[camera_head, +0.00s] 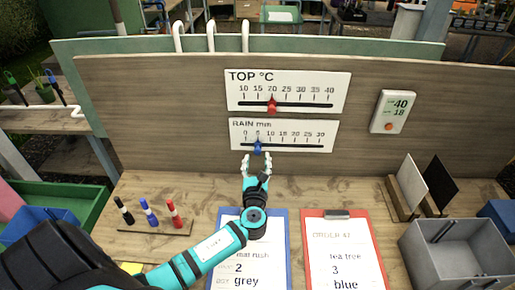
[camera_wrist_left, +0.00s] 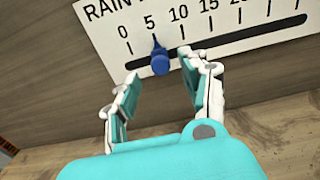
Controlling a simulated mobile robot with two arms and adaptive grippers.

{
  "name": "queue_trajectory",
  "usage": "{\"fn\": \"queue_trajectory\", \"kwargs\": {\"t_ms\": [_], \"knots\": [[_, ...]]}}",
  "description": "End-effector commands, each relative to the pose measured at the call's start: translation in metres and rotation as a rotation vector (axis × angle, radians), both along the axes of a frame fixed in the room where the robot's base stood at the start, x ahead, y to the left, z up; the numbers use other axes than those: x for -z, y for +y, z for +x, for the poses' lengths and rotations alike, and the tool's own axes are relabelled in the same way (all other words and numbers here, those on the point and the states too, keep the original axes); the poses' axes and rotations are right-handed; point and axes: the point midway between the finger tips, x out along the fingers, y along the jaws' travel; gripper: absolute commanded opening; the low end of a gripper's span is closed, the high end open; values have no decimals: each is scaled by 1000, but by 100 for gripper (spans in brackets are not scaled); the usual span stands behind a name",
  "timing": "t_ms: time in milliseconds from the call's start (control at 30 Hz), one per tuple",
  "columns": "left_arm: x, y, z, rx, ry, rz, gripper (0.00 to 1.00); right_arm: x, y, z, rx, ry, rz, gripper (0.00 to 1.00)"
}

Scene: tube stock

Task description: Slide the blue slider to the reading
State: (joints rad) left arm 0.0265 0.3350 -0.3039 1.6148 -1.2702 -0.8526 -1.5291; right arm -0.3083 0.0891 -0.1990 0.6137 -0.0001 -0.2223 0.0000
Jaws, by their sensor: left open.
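The blue slider (camera_head: 257,147) sits on the black slot of the white RAIN mm scale (camera_head: 290,149) on the upright wooden board. In the left wrist view, the pointer of the blue slider (camera_wrist_left: 160,62) is at about the 5 mark. My left gripper (camera_head: 256,163) is open and empty just below the slider. In the left wrist view its two fingers (camera_wrist_left: 160,82) are spread either side of the slider's knob, which looks just beyond the fingertips. A white display unit (camera_head: 393,111) at the right of the board reads 40 above 18; its small labels are unclear. My right gripper is not in view.
Above is the TOP °C scale (camera_head: 288,91) with a red slider (camera_head: 272,106) at about 20. A blue clipboard (camera_head: 281,222), a red clipboard (camera_head: 341,265), a marker rack (camera_head: 155,226) and a grey bin (camera_head: 408,247) are on the bench.

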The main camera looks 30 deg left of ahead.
Motion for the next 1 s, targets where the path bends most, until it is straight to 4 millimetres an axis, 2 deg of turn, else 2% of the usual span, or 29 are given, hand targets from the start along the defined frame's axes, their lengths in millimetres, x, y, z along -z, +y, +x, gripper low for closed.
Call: {"fn": "queue_trajectory", "kwargs": {"t_ms": [33,133,300,667,767,1000], "knots": [[-2,6,10,-1,-1,3,46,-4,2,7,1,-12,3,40],[-2,15,24,-2,0,1,46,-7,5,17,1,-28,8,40],[-1,24,39,-1,0,1,46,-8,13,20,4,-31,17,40],[0,27,44,0,1,1,46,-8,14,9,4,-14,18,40],[0,27,44,0,1,1,35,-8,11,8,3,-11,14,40],[0,27,44,0,1,1,4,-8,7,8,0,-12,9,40]]}}
